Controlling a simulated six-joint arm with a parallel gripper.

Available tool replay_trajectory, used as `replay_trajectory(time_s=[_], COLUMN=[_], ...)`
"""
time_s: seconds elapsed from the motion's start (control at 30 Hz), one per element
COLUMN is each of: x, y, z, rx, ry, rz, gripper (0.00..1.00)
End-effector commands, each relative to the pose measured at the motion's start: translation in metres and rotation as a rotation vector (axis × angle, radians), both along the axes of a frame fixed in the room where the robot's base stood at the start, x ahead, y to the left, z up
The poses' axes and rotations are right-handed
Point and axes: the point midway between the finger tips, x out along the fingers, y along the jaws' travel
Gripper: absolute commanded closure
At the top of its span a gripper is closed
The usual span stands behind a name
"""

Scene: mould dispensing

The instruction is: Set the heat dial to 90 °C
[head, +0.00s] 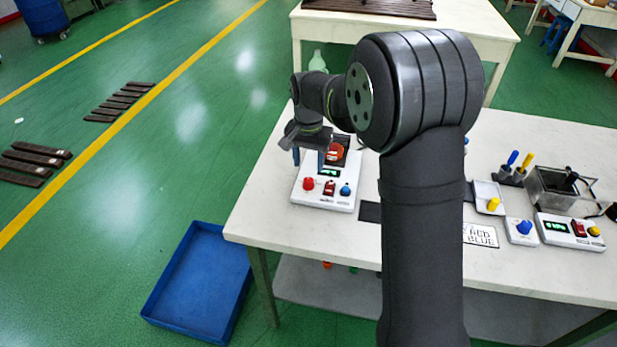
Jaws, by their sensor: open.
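A white control box (322,196) stands near the table's left end, with a small green display (329,172), a red knob (308,184), a red switch (329,188) and a blue knob (346,190). A second white box (568,232) at the right has a green display, a red switch and a yellow knob (594,231). The dial settings are too small to read.
My arm hides the table's middle.

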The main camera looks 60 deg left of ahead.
Motion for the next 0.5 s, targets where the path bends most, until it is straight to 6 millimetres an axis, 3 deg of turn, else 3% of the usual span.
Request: replay_trajectory(time_s=[0.2, 0.5], x=[0.0, 0.0], y=[-0.001, 0.0], z=[-0.043, -0.065], rx=[-0.003, 0.0], ry=[0.0, -0.001], rz=[0.0, 0.0], gripper=[0.52, 0.52])
